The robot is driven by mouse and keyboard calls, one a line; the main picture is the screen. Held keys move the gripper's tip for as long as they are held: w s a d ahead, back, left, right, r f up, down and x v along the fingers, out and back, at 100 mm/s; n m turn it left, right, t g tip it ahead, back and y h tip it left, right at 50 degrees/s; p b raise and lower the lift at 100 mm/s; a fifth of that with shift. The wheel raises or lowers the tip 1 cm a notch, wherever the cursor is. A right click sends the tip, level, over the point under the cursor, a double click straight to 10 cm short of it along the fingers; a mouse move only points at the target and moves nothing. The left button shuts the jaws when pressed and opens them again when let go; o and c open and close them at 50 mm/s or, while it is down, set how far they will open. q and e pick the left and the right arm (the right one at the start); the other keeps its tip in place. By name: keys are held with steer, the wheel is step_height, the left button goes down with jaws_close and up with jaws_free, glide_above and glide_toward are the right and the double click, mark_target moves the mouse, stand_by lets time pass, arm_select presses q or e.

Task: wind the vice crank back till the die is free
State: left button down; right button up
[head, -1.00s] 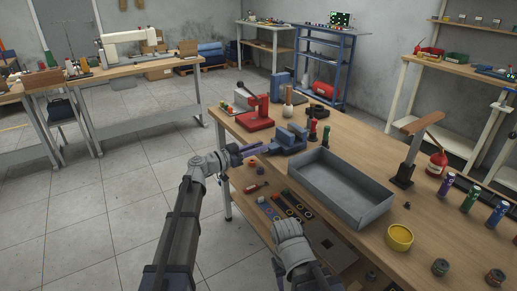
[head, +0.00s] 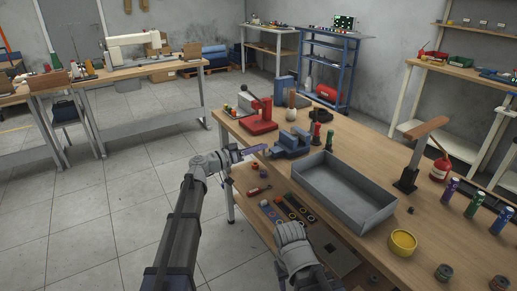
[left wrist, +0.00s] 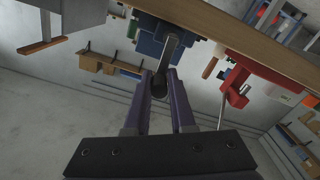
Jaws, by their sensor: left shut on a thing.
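The blue vice (head: 291,143) sits at the near left edge of the workbench, left of the grey tray. It also shows upside down at the top of the left wrist view (left wrist: 150,42). My left gripper (head: 262,149) is at the vice's left side, just off the bench edge. In the left wrist view its purple fingers (left wrist: 160,85) are closed around the end of the grey vice crank (left wrist: 173,50). I cannot make out the die in either view. My right arm shows at the bottom of the head view, but I cannot see its fingertips.
A red press (head: 260,118) stands behind the vice. A red and a green bottle (head: 329,140) stand to its right. The grey tray (head: 312,191) and a yellow bowl (head: 402,243) are nearer. Small parts lie on the lower shelf. The floor left of the bench is clear.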

arm_select(q)
steer(key=shift+s, duration=0.1)
steer(key=c, duration=0.8)
jaws_free()
steer(key=shift+v, duration=3.85)
